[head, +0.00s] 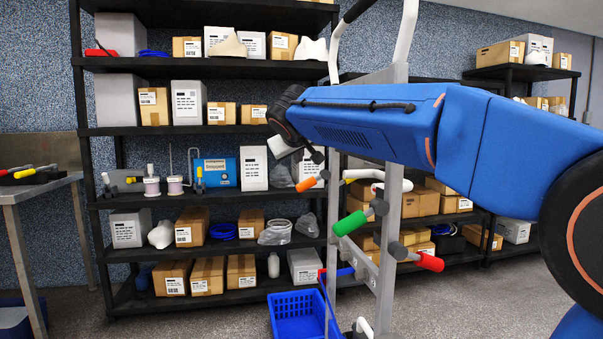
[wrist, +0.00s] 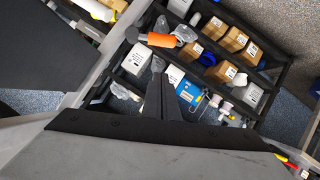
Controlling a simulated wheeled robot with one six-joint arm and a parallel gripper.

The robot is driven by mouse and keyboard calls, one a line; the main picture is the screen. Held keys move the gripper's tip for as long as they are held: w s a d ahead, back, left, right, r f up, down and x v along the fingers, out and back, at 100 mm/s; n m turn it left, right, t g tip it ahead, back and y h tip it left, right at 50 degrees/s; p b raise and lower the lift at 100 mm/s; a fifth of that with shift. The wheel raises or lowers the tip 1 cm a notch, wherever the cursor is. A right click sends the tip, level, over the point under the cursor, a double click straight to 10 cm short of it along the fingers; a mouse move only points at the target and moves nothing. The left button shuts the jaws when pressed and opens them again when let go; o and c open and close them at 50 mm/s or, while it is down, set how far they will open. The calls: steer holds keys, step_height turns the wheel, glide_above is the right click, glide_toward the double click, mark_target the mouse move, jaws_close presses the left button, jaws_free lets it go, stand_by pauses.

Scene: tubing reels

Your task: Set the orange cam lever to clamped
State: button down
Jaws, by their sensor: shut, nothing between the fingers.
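The orange cam lever (head: 308,183) sits on the left side of a grey metal upright frame (head: 390,215). Its handle points left and slightly down from a dark pivot in the head view. In the wrist view the orange lever (wrist: 163,40) lies roughly level, with its dark pivot at its left end. My gripper (head: 317,156) is a little above the lever in the head view, partly hidden by the arm. In the wrist view my gripper (wrist: 158,85) has its dark fingers together and empty, below and apart from the lever.
Loaded shelves (head: 150,205) stand behind. A blue basket (head: 297,315) stands low beside the frame. Floor shows at the front left.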

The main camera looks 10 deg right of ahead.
glide_above(306, 189)
steer(key=s+a, duration=0.3)
steer(key=s, duration=0.1)
step_height(306, 189, down, 4)
steer(key=f, duration=0.1)
steer(key=w+d+f, duration=0.1)
steer(key=w+f, duration=0.1)
steer(key=f, duration=0.1)
steer(key=shift+d, duration=0.2)
steer(key=shift+f+n+h, duration=0.3)
steer(key=shift+f+h, duration=0.1)
steer(key=shift+f, duration=0.05)
steer(key=shift+f+n+h, duration=0.4)
steer(key=shift+f+n, duration=0.1)
steer(key=shift+f, duration=0.05)
steer(key=shift+d+f+n+t+h, duration=0.15)
steer(key=shift+f+n+t+h, duration=0.15)
steer(key=shift+f+n, duration=0.15)
steer(key=shift+d+f+n+t+h, duration=0.2)
steer(key=shift+f+n+h, duration=0.15)
steer(key=shift+f, duration=0.2)
steer(key=shift+d+f+n+t+h, duration=0.5)
steer(key=shift+d+f+n+h, duration=0.55)
steer(key=shift+f+n, duration=0.4)
steer(key=shift+d+f, duration=0.1)
steer(key=shift+d, duration=0.05)
